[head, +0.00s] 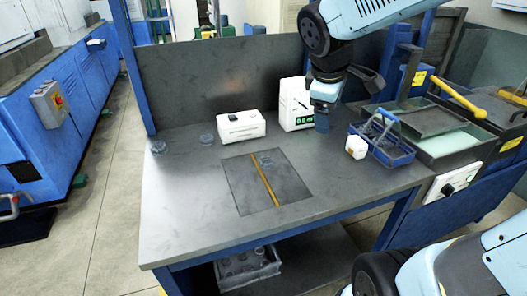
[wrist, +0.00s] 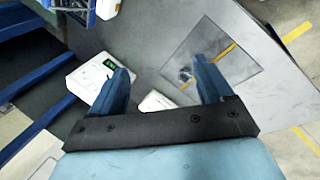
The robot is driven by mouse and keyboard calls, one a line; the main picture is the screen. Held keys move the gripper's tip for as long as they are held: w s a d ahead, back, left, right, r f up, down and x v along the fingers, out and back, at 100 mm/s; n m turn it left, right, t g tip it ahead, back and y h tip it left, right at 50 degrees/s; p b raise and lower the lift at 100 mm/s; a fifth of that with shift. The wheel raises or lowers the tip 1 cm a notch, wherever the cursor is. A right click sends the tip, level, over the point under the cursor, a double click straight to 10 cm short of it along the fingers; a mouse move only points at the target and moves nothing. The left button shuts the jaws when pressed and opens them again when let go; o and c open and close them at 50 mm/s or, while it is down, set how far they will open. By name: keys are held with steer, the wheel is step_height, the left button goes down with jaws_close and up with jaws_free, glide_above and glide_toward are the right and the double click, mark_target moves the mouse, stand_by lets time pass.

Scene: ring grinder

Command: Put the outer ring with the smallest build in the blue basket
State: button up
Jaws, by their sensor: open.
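The blue basket (head: 400,160) stands at the table's right end; part of it shows at the top left of the wrist view (wrist: 62,8). It has a raised handle, and I cannot make out its contents clearly.
A white box (head: 240,126) and an upright white device with a green display (head: 297,108) stand at the back. A small white block (head: 356,147) sits beside the basket. Trays (head: 455,143) stand to the right. The table's front and left are mostly clear.

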steer(key=w+a+f+n, duration=0.6)
steer(key=w+a+n, duration=0.1)
steer(key=a+n, duration=0.15)
steer(key=n, duration=0.9)
glide_toward(265, 158)
steer(key=shift+s+d+f, duration=0.1)
steer(key=shift+d+f, duration=0.1)
steer(key=shift+f, duration=0.35)
steer(key=shift+s+d+f, duration=0.1)
steer(key=shift+d+f, duration=0.1)
steer(key=shift+f, duration=0.35)
steer(key=shift+s+x, duration=0.15)
steer(key=shift+x, duration=1.2)
steer(key=shift+s+x, duration=0.1)
steer(key=shift+x, duration=1.2)
steer(key=shift+f, duration=0.1)
steer(key=c, duration=1.3)
